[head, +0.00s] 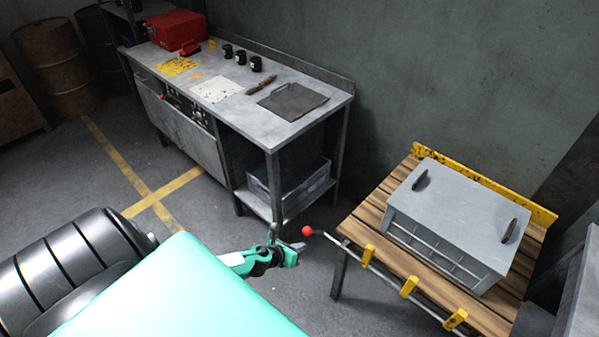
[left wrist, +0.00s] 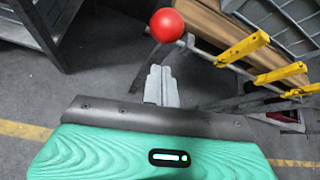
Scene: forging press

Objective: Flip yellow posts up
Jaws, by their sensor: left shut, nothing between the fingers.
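Three yellow posts sit along a metal bar at the front edge of a wooden table: a left post (head: 368,254), a middle post (head: 409,287) and a right post (head: 455,319). They also show in the left wrist view (left wrist: 242,48). A red ball knob (head: 307,231) is at the bar's left end, and it shows in the left wrist view (left wrist: 167,25). My left gripper (head: 297,252) is shut and empty, just left of and below the knob in the head view. In the left wrist view its fingertips (left wrist: 160,72) point toward the knob, apparently apart from it. My right gripper is out of view.
A grey crate (head: 450,215) with dark handles stands on the wooden table (head: 372,212), with a yellow board (head: 480,185) behind. A metal workbench (head: 300,125) with a red box (head: 175,31) stands at the back. Open floor lies between the workbench and my arm.

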